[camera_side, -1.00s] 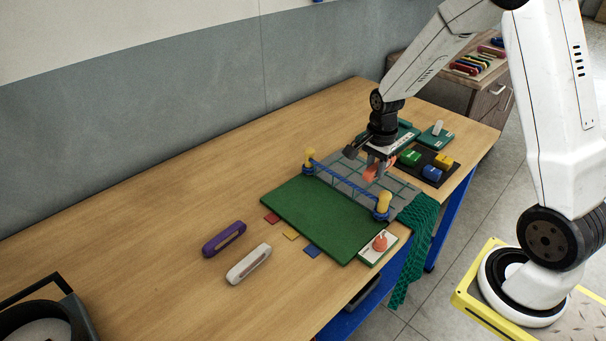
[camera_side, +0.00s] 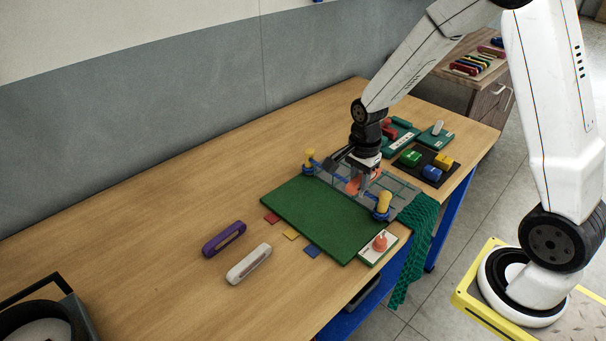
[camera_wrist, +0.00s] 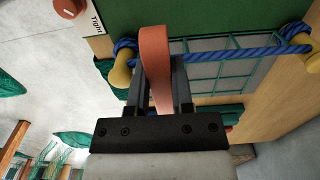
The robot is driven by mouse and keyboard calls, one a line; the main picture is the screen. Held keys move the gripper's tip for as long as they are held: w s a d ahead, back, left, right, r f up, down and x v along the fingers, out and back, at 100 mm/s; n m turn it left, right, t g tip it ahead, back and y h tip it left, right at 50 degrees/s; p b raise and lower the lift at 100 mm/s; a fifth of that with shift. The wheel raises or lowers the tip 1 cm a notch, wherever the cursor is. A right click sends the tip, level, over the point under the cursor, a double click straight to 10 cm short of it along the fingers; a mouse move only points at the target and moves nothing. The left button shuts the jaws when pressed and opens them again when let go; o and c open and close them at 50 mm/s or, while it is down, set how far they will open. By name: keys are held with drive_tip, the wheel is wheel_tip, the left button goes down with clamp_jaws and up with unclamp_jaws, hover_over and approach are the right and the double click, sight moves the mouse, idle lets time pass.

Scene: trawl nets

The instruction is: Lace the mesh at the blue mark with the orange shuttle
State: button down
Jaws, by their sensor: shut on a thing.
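My gripper (camera_side: 364,183) is shut on the orange shuttle (camera_wrist: 155,62). In the side view the shuttle (camera_side: 352,186) is partly hidden by my fingers, just behind the blue rope (camera_side: 340,183). The rope runs between two yellow posts (camera_side: 383,203) on the front side of the grey-green mesh (camera_side: 400,192). In the wrist view the shuttle stands out past my fingertips and crosses in front of the rope (camera_wrist: 235,52), near one yellow post (camera_wrist: 119,72). I cannot tell whether it touches the rope or mesh. The blue mark (camera_side: 312,251) is a small tile at the green mat's front edge, beside yellow and red tiles.
The green mat (camera_side: 320,215) is bare. Purple (camera_side: 224,239) and white (camera_side: 249,264) shuttles lie at the front left. A card with an orange knob (camera_side: 380,243) sits at the mat's right corner. Coloured blocks on a black tray (camera_side: 428,166) stand behind right.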

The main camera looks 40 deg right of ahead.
drive_tip(key=a, duration=0.6)
drive_tip(key=shift+a, duration=0.4)
idle(0.4)
